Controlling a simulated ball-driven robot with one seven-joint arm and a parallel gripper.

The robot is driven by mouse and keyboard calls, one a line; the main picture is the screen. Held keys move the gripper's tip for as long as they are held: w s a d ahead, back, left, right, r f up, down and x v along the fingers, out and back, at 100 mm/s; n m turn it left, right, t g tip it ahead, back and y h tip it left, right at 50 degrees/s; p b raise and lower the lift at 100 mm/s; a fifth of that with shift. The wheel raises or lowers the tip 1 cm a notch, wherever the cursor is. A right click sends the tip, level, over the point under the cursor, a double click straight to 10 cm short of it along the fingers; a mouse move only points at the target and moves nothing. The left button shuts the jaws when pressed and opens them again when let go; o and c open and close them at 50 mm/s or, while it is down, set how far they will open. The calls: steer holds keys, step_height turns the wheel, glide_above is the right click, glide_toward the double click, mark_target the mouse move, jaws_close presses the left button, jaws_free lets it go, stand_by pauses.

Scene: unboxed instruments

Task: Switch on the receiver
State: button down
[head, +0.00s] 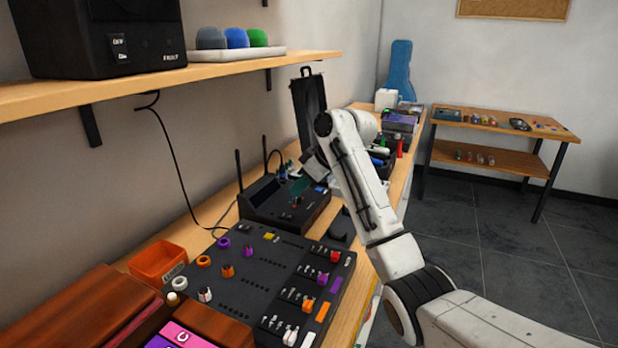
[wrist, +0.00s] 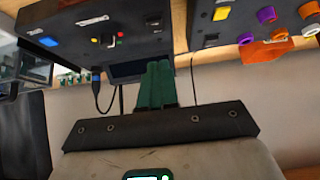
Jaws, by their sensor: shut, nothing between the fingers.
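The receiver appears to be the black box with two upright antennas (head: 268,210), on the bench behind the mixer panel. My gripper (head: 298,188) is over its right part, fingers pointing down-left. In the wrist view a black device (wrist: 75,32), likely the same receiver, shows a pale label, a blue mark, a small dark control and red and yellow spots. The green fingers of my gripper (wrist: 157,72) are shut together and empty, their tips near its edge. I cannot tell whether they touch it. Its switch position is too small to read.
A black control panel (head: 250,282) with coloured knobs and faders lies in front, beside an orange bin (head: 158,262). A wooden shelf (head: 200,78) holds a black switch box (head: 100,40). An open black case (head: 308,105) stands behind. Free floor lies to the right.

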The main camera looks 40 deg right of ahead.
mark_target(287, 216)
steer(key=x, duration=0.3)
steer(key=shift+w+a+f, duration=0.1)
steer(key=shift+w+f, duration=0.05)
steer(key=shift+f, duration=0.1)
steer(key=shift+s+f, duration=0.2)
steer(key=shift+f, duration=1.75)
steer(key=shift+s+f, duration=0.15)
steer(key=shift+f, duration=0.15)
steer(key=shift+t, duration=0.3)
steer(key=shift+r, duration=0.1)
steer(key=shift+r+p, duration=0.75)
steer(key=shift+p, duration=0.15)
